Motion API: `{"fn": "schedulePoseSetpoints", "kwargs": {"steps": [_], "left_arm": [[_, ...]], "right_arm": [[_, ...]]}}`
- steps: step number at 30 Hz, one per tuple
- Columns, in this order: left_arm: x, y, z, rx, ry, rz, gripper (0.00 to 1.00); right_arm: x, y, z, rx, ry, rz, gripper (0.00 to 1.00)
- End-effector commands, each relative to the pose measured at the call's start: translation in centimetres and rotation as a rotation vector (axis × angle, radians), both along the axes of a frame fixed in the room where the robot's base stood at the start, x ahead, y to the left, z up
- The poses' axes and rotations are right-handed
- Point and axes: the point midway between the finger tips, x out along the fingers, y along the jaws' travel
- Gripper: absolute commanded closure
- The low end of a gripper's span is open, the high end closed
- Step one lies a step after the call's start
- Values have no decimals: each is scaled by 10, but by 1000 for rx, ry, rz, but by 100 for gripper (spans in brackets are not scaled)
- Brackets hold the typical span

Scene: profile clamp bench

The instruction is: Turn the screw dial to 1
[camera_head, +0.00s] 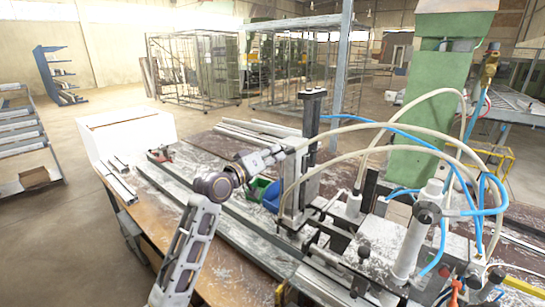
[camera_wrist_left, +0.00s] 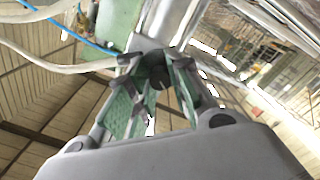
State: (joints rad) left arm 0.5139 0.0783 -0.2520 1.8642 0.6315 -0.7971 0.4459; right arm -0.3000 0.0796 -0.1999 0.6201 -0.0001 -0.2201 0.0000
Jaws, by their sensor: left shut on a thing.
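The clamp bench fixture has a tall dark upright post (camera_head: 312,115) right of the middle of the head view. My left gripper (camera_head: 282,150) reaches it from the left, its fingertips beside the post. In the left wrist view, the green-padded fingers of my left gripper (camera_wrist_left: 158,68) are closed around a dark round knob (camera_wrist_left: 157,76), which appears to be the screw dial. The fingers mostly hide the knob, and I cannot read any number or mark on it. In the head view the gripper hides the dial. My right gripper is not in view.
Long metal profiles (camera_head: 224,206) lie along the wooden bench left of the fixture. White cylinders (camera_head: 411,246) and looping blue and white hoses (camera_head: 455,150) crowd the right side. A white box (camera_head: 127,134) is at the left end.

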Motion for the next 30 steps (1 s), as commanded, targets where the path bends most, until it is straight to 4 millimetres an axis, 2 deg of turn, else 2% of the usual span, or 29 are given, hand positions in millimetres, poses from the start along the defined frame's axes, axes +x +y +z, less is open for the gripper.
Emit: {"fn": "schedulePoseSetpoints", "kwargs": {"steps": [9,23,24,29,30], "left_arm": [[0,0,0,-112,81,1,100],[0,1,0,-128,93,1,100],[0,1,0,-128,93,1,79],[0,0,0,-127,92,1,58],[0,0,0,-127,92,1,57]], "right_arm": [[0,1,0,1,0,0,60],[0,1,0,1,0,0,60],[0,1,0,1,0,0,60],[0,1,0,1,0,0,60],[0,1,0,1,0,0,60]]}}
